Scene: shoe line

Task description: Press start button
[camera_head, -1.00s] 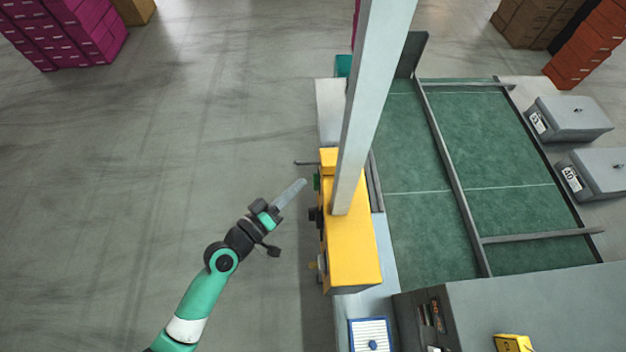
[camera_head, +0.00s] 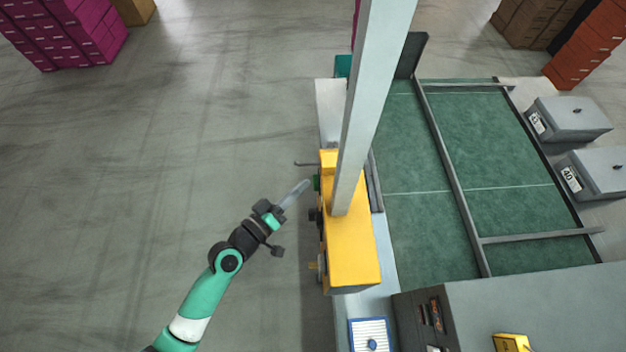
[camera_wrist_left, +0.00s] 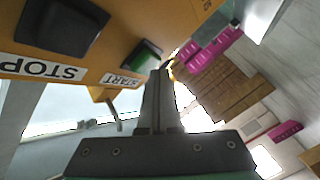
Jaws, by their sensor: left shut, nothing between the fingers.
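The yellow control box (camera_head: 350,250) stands at the left edge of the line, its button side facing left.
A grey post (camera_head: 372,100) rises from the box. A green conveyor (camera_head: 465,150) lies to the right, with grey bins (camera_head: 570,118) beyond it. A blue-edged tray (camera_head: 370,335) is at the bottom. The floor (camera_head: 150,150) to the left is clear.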

